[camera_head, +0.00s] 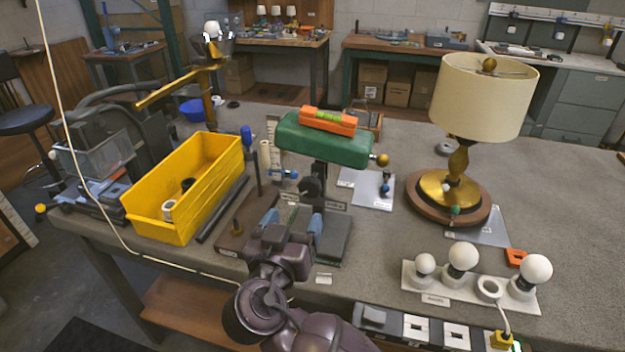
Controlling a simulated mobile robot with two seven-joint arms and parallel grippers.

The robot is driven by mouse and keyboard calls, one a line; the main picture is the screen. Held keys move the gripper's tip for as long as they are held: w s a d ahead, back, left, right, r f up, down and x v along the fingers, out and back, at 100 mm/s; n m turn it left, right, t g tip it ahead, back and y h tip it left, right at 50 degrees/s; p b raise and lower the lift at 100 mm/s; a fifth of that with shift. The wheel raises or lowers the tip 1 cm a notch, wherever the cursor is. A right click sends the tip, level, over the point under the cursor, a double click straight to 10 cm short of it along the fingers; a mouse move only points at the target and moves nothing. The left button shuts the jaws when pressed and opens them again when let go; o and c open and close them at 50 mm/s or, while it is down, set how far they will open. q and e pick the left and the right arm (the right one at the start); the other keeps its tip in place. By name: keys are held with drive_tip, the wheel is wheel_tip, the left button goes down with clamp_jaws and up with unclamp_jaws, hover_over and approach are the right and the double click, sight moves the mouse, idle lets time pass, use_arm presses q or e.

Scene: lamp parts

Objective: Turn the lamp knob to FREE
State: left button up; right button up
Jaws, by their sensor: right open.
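A desk lamp with a green shade (330,148) stands near the middle of the bench, with an orange spirit level (328,121) on top of it. A dark round knob (311,187) shows below the shade, between small labels (335,205) too small to read. My right gripper (292,222) reaches in from the bottom of the view, just in front of and below the knob. Its two blue-grey fingers are apart with nothing visible between them. Whether a finger touches the knob cannot be told. The knob's setting is not readable. My left gripper is not in view.
A yellow bin (187,212) stands to the left, beside a dark rod. A brass table lamp with a cream shade (484,95) stands at the right. A white bulb rack (452,293) lies at the front right. The bench's far right is clear.

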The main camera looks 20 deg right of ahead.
sight(308, 190)
drive_tip(key=x, duration=0.9)
drive_tip(key=shift+w+d+r+p, duration=0.15)
drive_tip(key=shift+w+d+p, duration=0.1)
drive_tip(key=shift+p, duration=0.15)
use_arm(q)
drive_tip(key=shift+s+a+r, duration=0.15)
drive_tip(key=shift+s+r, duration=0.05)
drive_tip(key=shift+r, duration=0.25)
use_arm(e)
drive_tip(key=shift+w+d, duration=0.25)
drive_tip(key=shift+w, duration=0.15)
drive_tip(key=c, duration=0.8)
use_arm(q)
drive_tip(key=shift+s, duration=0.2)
use_arm(e)
drive_tip(key=shift+c, duration=0.6)
